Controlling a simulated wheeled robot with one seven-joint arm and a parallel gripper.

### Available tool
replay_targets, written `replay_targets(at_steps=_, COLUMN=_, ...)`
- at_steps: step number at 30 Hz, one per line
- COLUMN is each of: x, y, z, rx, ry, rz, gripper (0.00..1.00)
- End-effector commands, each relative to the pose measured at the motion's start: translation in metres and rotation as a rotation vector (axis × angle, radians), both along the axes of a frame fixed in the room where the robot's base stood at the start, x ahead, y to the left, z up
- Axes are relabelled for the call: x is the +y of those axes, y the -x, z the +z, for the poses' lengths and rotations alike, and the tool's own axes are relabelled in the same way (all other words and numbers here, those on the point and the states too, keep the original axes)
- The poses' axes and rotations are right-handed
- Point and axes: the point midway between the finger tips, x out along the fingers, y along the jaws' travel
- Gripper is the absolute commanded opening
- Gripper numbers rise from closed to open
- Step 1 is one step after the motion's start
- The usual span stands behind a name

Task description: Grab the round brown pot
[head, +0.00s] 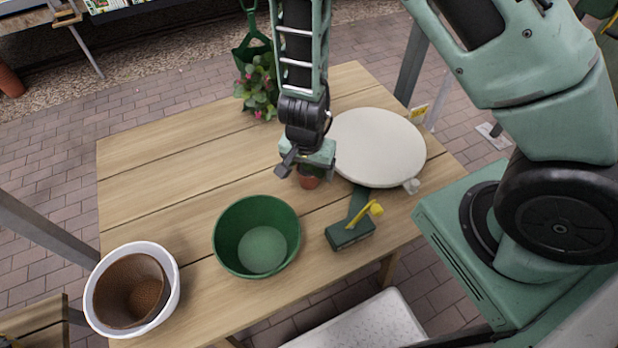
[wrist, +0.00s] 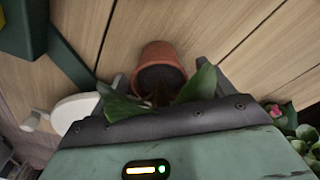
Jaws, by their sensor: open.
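A small round reddish-brown pot (head: 309,183) stands on the wooden table, mostly hidden below my gripper (head: 305,172) in the head view. In the wrist view the pot (wrist: 160,62) shows its dark inside and some green leaves. My gripper (wrist: 160,74) is open, with one finger on each side of the pot in that view. The pot appears between or just beyond the fingertips; I cannot tell whether they touch it. A larger white pot (head: 172,275) with a brown inside stands at the table's front left.
A green bowl-like pot (head: 222,238) stands front centre. A dark green box with a yellow part (head: 350,233) lies right of it. A round pale disc (head: 378,147) lies at the right. A flowering plant (head: 258,90) stands at the back. The table's left middle (head: 165,180) is clear.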

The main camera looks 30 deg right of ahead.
Motion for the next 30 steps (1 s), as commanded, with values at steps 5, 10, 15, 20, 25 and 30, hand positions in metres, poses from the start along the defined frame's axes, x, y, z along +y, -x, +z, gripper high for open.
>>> replay_targets(at_steps=5, x=0.000, y=-0.001, z=-0.006, rx=0.000, ry=0.000, rz=0.000, gripper=0.81)
replay_targets(at_steps=10, x=0.000, y=-0.001, z=-0.005, rx=0.000, ry=0.000, rz=0.000, gripper=0.69)
replay_targets(at_steps=15, x=0.000, y=-0.001, z=-0.005, rx=0.000, ry=0.000, rz=0.000, gripper=0.29)
replay_targets(at_steps=20, x=0.000, y=-0.001, z=-0.005, rx=-0.001, ry=0.000, rz=0.000, gripper=0.29)
replay_targets(at_steps=25, x=0.000, y=-0.001, z=-0.001, rx=-0.002, ry=0.001, rz=0.001, gripper=0.29)
replay_targets(at_steps=30, x=0.000, y=-0.001, z=0.018, rx=-0.003, ry=0.001, rz=0.003, gripper=0.29)
